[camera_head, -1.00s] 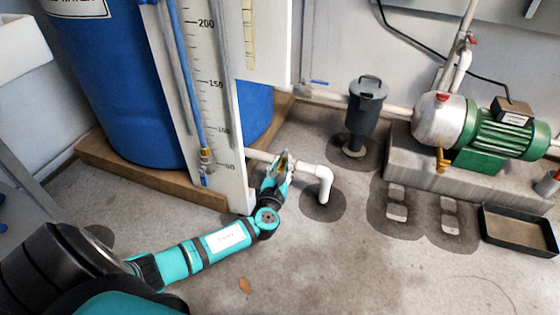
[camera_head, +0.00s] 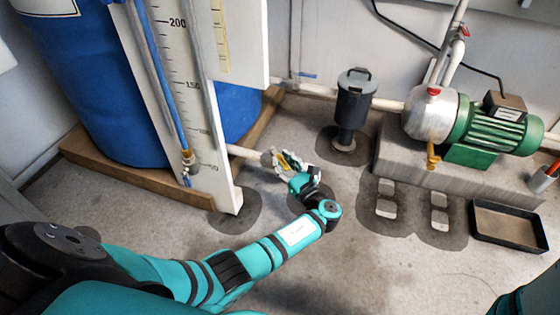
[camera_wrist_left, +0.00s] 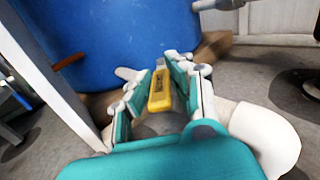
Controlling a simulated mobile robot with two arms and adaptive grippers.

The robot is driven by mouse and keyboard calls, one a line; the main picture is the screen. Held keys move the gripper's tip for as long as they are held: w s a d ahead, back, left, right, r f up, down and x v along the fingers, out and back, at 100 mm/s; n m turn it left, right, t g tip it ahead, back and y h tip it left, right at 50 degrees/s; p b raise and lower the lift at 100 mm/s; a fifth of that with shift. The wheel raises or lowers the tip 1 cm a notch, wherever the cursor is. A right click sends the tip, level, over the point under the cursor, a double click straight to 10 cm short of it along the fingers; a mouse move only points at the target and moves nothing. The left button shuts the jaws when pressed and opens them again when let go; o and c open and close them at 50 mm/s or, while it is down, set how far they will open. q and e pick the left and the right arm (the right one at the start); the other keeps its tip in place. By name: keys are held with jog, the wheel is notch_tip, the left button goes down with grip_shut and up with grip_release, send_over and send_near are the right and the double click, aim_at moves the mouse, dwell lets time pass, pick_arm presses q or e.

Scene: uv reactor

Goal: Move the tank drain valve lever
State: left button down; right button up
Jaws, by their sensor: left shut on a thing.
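The tank drain valve lever (camera_wrist_left: 160,91) is yellow and lies between the fingers of my left gripper in the left wrist view. My left gripper (camera_wrist_left: 158,88) is shut on it, with a finger on each side. In the head view my left gripper (camera_head: 286,163) is at the end of the white drain pipe (camera_head: 243,152), low beside the blue tank (camera_head: 110,90). There the lever shows only as a small yellow patch. The valve body and the downward elbow are mostly hidden behind the gripper. My right gripper is not in view.
A white level-gauge board (camera_head: 215,150) stands left of the gripper, by a wooden base (camera_head: 130,178). A grey canister (camera_head: 356,100) stands behind, to the right. A green pump (camera_head: 492,133) sits on a concrete plinth, with a black tray (camera_head: 508,226) in front.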

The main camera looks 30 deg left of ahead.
aim_at(284, 161)
pick_arm(q)
jog(key=shift+w+d+n, duration=0.1)
jog(key=shift+w+n, duration=0.15)
jog(key=shift+n, duration=0.05)
jog(key=c, duration=1.2)
grip_release()
jog(key=shift+g, duration=0.4)
notch_tip(284, 161, up, 10)
